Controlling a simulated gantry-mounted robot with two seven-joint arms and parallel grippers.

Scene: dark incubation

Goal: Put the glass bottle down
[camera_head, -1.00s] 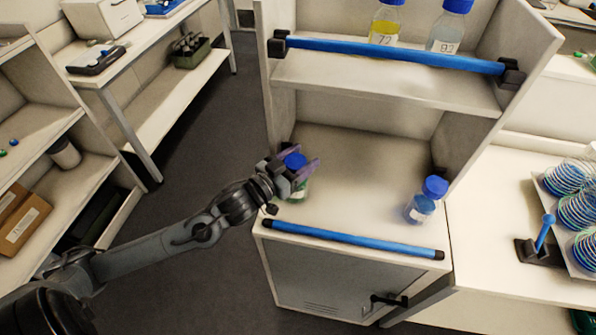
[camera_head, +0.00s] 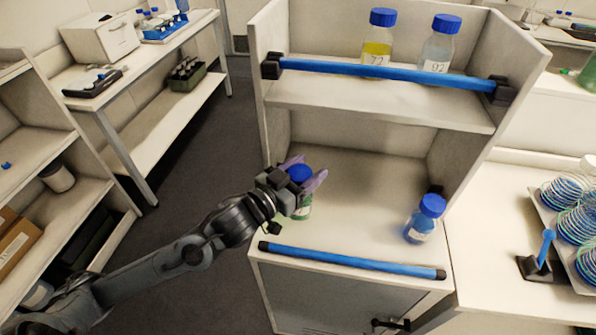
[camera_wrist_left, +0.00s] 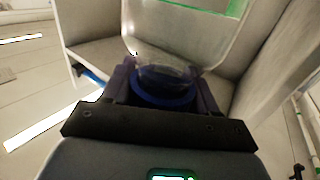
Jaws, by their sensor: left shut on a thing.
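My left gripper (camera_head: 306,178) is shut on a glass bottle (camera_head: 304,211) with a blue cap, at the left part of the cabinet's lower shelf (camera_head: 345,215). The bottle looks upright, with green showing low on its body. In the left wrist view the gripper (camera_wrist_left: 163,88) has its fingers on both sides of the blue cap, and the clear bottle (camera_wrist_left: 185,40) extends beyond, with a green patch at the top. I cannot tell whether the bottle's base touches the shelf. My right gripper is not in view.
Another blue-capped bottle (camera_head: 420,220) stands at the right of the lower shelf. A blue rail (camera_head: 350,260) runs along the front edge. Two bottles, one yellow (camera_head: 376,50) and one clear (camera_head: 436,52), stand on the upper shelf behind another rail (camera_head: 385,78). The lower shelf's middle is clear.

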